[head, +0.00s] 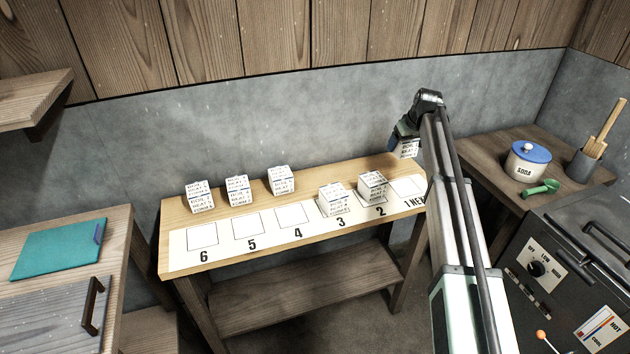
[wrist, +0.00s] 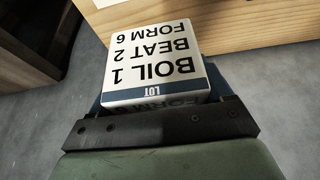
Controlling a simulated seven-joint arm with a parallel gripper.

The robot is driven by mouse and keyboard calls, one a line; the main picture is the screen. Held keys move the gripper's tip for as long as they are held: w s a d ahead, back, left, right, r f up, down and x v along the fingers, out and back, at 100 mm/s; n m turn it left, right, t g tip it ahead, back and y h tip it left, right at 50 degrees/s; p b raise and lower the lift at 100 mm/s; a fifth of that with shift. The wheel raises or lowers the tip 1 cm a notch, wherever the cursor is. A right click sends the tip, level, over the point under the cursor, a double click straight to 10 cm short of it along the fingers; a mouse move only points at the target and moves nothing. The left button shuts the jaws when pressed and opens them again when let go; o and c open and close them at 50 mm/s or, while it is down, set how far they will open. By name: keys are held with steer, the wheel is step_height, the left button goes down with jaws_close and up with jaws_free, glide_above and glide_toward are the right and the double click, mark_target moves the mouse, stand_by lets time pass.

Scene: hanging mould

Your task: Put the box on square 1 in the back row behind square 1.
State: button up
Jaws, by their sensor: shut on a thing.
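My gripper (head: 399,135) is shut on a white box (head: 407,149) with printed lettering, held in the air above the right end of the bench, near the wall. In the wrist view the box (wrist: 153,62) reads "BOIL 1 BEAT 2 FORM 6" with a blue "LOT" band. Square 1 (head: 407,187), marked "1 NEW", shows bare, its right part hidden by my arm. The wooden strip behind square 1 (head: 385,169) shows no box, though my arm hides some of it.
Similar boxes stand on square 3 (head: 333,200) and square 2 (head: 372,186). Several boxes stand in the back row, including one behind square 4 (head: 281,180). Squares 4, 5 and 6 are bare. A soda pot (head: 527,163) and green scoop (head: 541,188) are on the right counter.

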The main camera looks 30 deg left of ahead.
glide_above(383, 162)
steer(key=s+d, duration=0.1)
steer(key=shift+s+d+f, duration=0.1)
steer(key=shift+f, duration=4.85)
steer(key=shift+f, duration=0.15)
steer(key=o, duration=1.1)
steer(key=v, duration=1.2)
